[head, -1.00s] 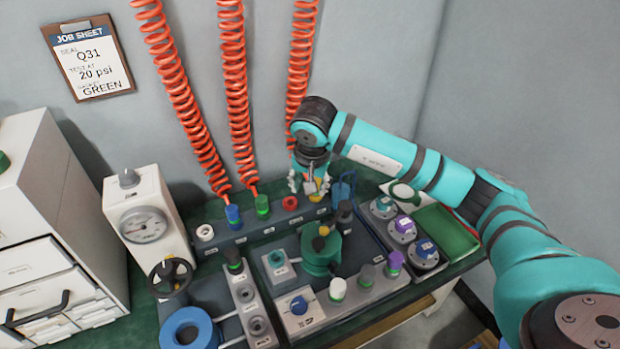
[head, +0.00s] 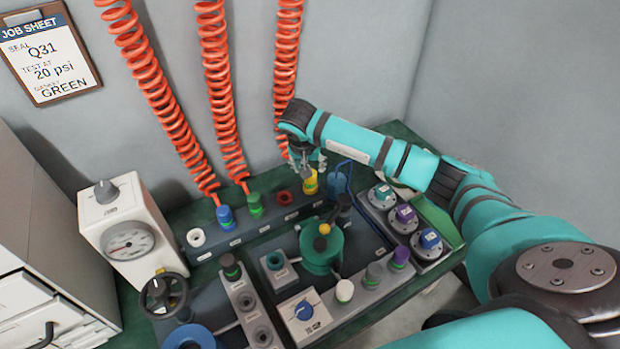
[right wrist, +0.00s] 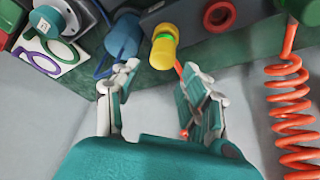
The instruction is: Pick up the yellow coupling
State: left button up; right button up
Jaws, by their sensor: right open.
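The yellow coupling (head: 310,183) stands in the right part of the grey rack at the back of the bench. In the right wrist view the yellow coupling (right wrist: 163,48) lies just beyond and between the spread fingers, with a green ring on it. My right gripper (head: 306,162) is just above and behind the coupling in the head view. In the right wrist view my right gripper (right wrist: 158,80) is open and empty, apart from the coupling. My left gripper is in neither view.
Blue (head: 225,216) and green (head: 255,204) couplings stand in the same rack (head: 240,233) to the left, under orange coiled hoses (head: 222,95). A blue object (head: 337,184) stands close right of the yellow coupling. A green fixture (head: 321,252) is in front. A gauge box (head: 130,232) stands left.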

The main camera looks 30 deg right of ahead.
jog(key=shift+w+d+f, duration=0.15)
jog(key=shift+f, duration=0.45)
jog(key=shift+w+d+f, duration=0.1)
jog(key=shift+f, duration=0.25)
jog(key=x, duration=0.3)
jog(key=shift+w+f, duration=0.25)
jog(key=shift+f, duration=0.05)
jog(key=shift+w+d+f, duration=0.15)
jog(key=shift+f, duration=0.15)
jog(key=c, duration=0.9)
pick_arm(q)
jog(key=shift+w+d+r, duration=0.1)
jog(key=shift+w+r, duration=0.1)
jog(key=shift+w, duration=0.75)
pick_arm(e)
grip_shut()
